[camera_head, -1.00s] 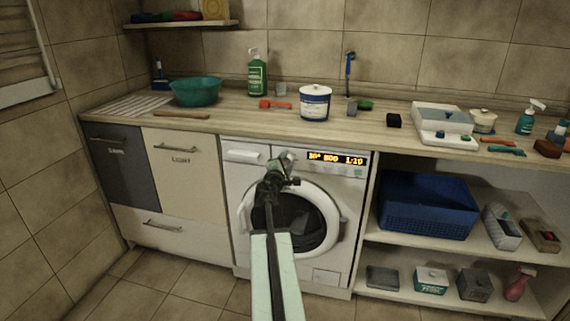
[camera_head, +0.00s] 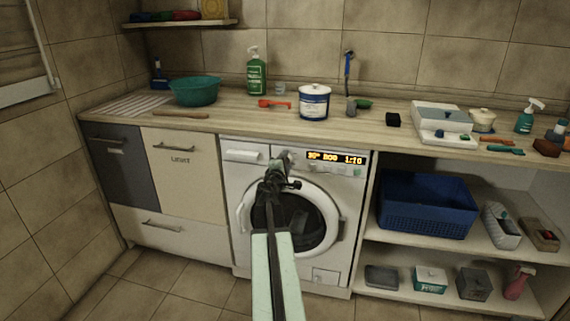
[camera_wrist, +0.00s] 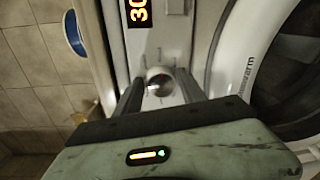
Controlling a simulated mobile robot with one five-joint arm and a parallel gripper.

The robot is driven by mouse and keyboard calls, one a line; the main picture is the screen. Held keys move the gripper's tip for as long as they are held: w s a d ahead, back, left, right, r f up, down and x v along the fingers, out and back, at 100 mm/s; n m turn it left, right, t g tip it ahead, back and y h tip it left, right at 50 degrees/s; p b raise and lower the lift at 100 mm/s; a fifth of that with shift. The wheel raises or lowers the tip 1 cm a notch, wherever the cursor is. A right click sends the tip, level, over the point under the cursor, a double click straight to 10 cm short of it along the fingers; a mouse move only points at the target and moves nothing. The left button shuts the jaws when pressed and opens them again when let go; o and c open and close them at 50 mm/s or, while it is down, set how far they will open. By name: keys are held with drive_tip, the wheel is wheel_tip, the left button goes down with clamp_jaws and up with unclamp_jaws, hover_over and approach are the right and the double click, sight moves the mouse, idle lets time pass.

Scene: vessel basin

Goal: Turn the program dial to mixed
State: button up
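The washing machine (camera_head: 330,270) stands under the counter with its round door closed. Its program dial (camera_wrist: 159,82) is a round silver knob on the front panel, seen in the wrist view. In the head view, my gripper (camera_head: 280,165) covers the dial. The lit display (camera_head: 336,159) right of the dial shows orange text starting with 30° and ending in about 1:10; the middle word is too blurred to read surely. The display's 30 also shows in the wrist view (camera_wrist: 137,10).
A detergent drawer (camera_head: 245,153) is left of my gripper on the panel. The counter (camera_head: 235,122) above carries a teal basin (camera_head: 195,91), a green bottle (camera_head: 257,72) and a white-and-blue tub (camera_head: 314,102). A blue crate (camera_head: 425,220) sits on the shelf at right.

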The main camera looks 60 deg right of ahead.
drive_tip(key=shift+o, duration=0.8)
drive_tip(key=v, duration=0.7)
drive_tip(key=shift+s+a, duration=0.2)
drive_tip(key=shift+a, duration=0.15)
